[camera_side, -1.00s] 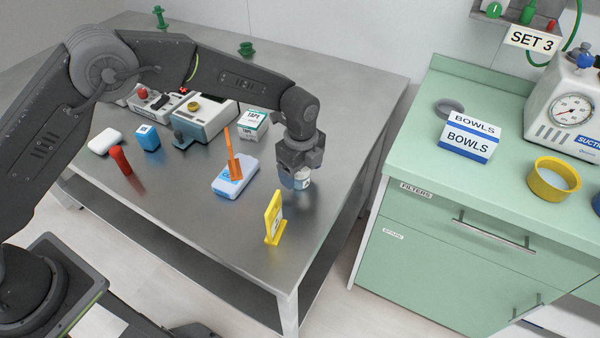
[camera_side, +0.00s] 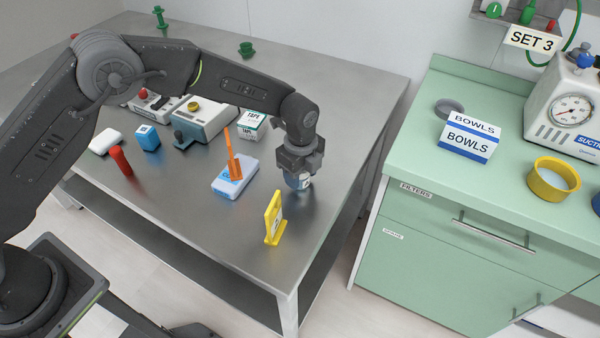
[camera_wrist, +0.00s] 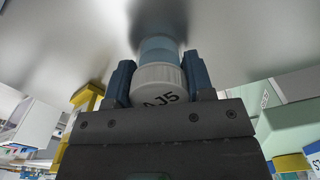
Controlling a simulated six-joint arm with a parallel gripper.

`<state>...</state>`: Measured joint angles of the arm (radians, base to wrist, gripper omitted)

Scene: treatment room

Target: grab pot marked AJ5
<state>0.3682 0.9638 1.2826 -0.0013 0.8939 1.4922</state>
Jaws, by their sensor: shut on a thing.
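The pot marked AJ5 has a white ridged lid (camera_wrist: 160,84) with black lettering and a bluish body; in the wrist view it sits between the two fingers of my gripper (camera_wrist: 160,80). My gripper is shut on it. In the side view my gripper (camera_side: 299,172) points down near the right edge of the steel table, with part of the pot (camera_side: 298,181) showing below it. The gripper hides much of the pot there. I cannot tell whether the pot touches the table.
A yellow stand (camera_side: 273,220) is close in front of the pot. A blue-and-white case (camera_side: 236,176) with an orange upright piece (camera_side: 232,157) lies to the left. A tape box (camera_side: 251,124) stands behind.

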